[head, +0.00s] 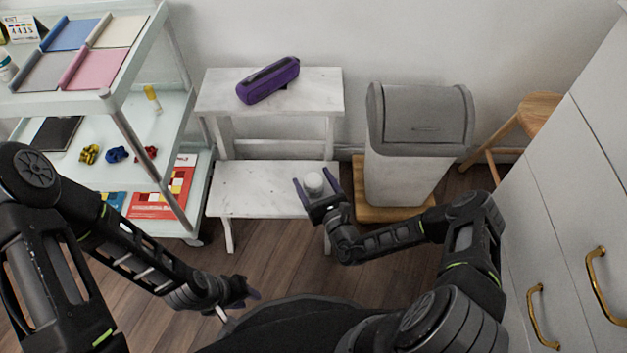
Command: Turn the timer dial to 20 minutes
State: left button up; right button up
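A small round white-grey object (314,182), which looks like the timer, is at the right front of the white step stool's lower step (250,190). Its dial markings are too small to read. My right gripper (316,185) reaches it from the front, with its two fingers apart, one on each side of it. I cannot tell whether the fingers touch it. My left gripper (245,292) hangs low over the floor near my base, away from the timer; its fingers are too small and dark to tell their opening.
A purple case (268,80) lies on the stool's upper step. A grey-lidded bin (408,175) stands on a wooden base right of the stool. A white shelf cart (150,85) with fabrics and small items is at left. Drawers with brass handles (537,310) stand at right.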

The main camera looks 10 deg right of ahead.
aim_at(318, 189)
jog(key=s, duration=0.2)
jog(key=s+d+p, duration=0.1)
jog(key=s, duration=0.2)
jog(key=s+p, duration=0.1)
jog(key=s, duration=0.1)
jog(key=shift+s+d, duration=0.2)
jog(key=shift+s, duration=0.2)
